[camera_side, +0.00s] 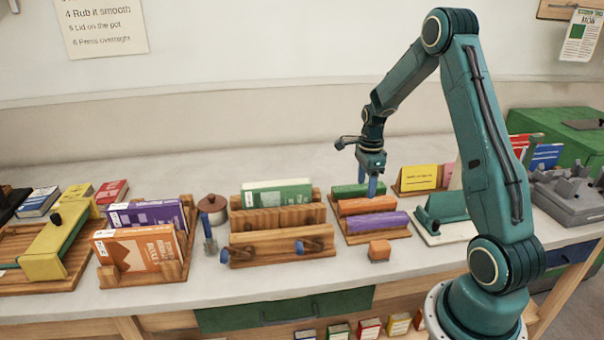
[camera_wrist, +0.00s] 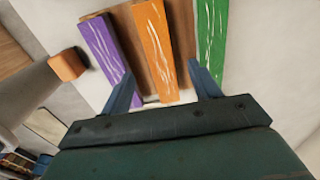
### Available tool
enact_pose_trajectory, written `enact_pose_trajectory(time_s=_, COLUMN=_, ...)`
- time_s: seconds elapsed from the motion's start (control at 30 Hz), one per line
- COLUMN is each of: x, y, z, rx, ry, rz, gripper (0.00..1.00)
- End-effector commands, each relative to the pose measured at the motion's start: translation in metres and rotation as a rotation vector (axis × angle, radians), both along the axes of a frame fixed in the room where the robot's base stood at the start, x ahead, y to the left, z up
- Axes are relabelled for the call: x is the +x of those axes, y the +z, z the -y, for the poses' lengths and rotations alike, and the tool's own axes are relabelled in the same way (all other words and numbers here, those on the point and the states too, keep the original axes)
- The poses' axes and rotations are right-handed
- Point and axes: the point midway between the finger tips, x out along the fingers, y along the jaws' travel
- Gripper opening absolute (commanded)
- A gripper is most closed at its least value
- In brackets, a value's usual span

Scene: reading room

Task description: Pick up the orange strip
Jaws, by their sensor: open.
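The orange strip (camera_side: 366,205) lies on a wooden rack (camera_side: 398,235) between a green strip (camera_side: 350,190) and a purple strip (camera_side: 377,222). In the wrist view the orange strip (camera_wrist: 155,48) has pale streaks and runs between my two blue fingers. The purple strip (camera_wrist: 101,48) is on its left and the green strip (camera_wrist: 211,40) on its right. My gripper (camera_side: 370,186) points down over the rack, near the green and orange strips. It is open and empty, also in the wrist view (camera_wrist: 164,88). I cannot tell whether the fingertips touch any strip.
A small orange block (camera_side: 379,250) sits in front of the rack. A wooden press with a green book (camera_side: 276,194) stands left of the rack. A teal device (camera_side: 443,212) and a yellow card (camera_side: 420,178) are at the right. The counter front is fairly clear.

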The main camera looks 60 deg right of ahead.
Motion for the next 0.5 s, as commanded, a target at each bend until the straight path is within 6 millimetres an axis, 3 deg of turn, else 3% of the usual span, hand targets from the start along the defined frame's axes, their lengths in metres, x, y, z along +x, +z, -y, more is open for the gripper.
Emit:
enact_pose_trajectory(time_s=0.37, x=0.000, y=-0.008, z=0.000, rx=0.001, ry=0.000, rz=-0.001, gripper=0.62)
enact_pose_trajectory(time_s=0.5, x=-0.001, y=-0.020, z=0.000, rx=0.002, ry=0.000, rz=-0.002, gripper=0.62)
